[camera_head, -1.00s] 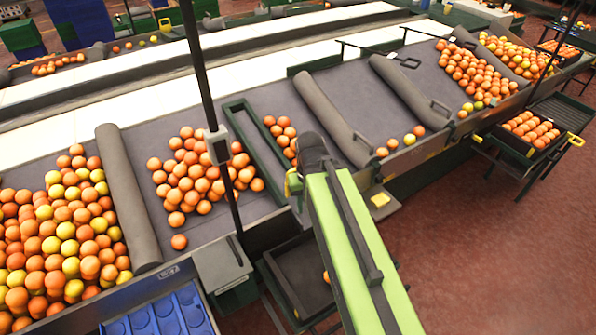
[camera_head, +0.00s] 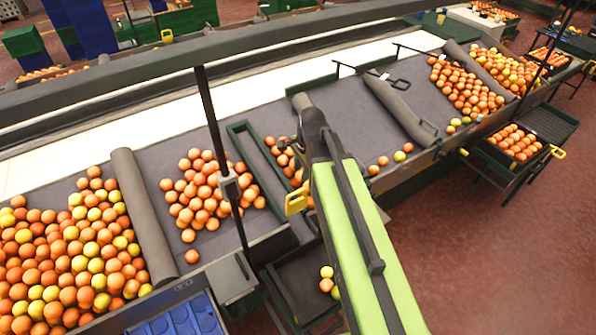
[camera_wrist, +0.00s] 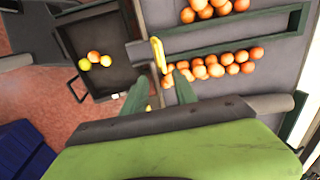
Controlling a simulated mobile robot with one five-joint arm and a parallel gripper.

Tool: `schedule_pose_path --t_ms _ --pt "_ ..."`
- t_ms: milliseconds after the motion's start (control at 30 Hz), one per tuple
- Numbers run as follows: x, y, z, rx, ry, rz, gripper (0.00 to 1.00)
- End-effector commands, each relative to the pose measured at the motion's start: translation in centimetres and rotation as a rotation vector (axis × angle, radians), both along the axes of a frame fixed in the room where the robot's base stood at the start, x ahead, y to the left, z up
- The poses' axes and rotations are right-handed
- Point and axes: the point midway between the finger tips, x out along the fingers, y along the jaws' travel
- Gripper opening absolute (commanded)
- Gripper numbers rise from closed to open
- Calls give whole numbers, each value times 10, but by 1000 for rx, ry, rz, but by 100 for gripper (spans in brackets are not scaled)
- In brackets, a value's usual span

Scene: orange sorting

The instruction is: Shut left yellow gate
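The yellow gate (camera_head: 297,200) shows at the lower end of a green-framed lane, left of my arm. In the wrist view the yellow gate (camera_wrist: 158,55) is a narrow upright piece just beyond my fingertips, beside the row of oranges (camera_wrist: 215,67). My gripper (camera_wrist: 160,88) has its two green fingers spread apart with nothing clearly held between them. In the head view the arm hides part of the lane and the fingertips. A dark tray (camera_wrist: 75,50) beside the gate holds a few fruits (camera_wrist: 95,58). I cannot tell whether a finger touches the gate.
The sloped grey table has padded dividers (camera_head: 143,215) and heaps of oranges on both sides. A dark post (camera_head: 222,150) stands left of my arm. A blue tray (camera_head: 185,318) is at the lower left. A filled crate (camera_head: 490,155) stands right. The red floor is clear at lower right.

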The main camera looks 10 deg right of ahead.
Motion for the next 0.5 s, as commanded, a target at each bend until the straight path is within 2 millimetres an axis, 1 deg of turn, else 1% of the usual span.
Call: schedule_pose_path --t_ms 33,133,367,500 --pt "1 -2 28 0 0 -3 34" --pt "0 -5 36 -1 1 -6 34" --pt "0 -6 31 -1 1 -6 34" --pt "2 -5 20 -1 1 -6 34"
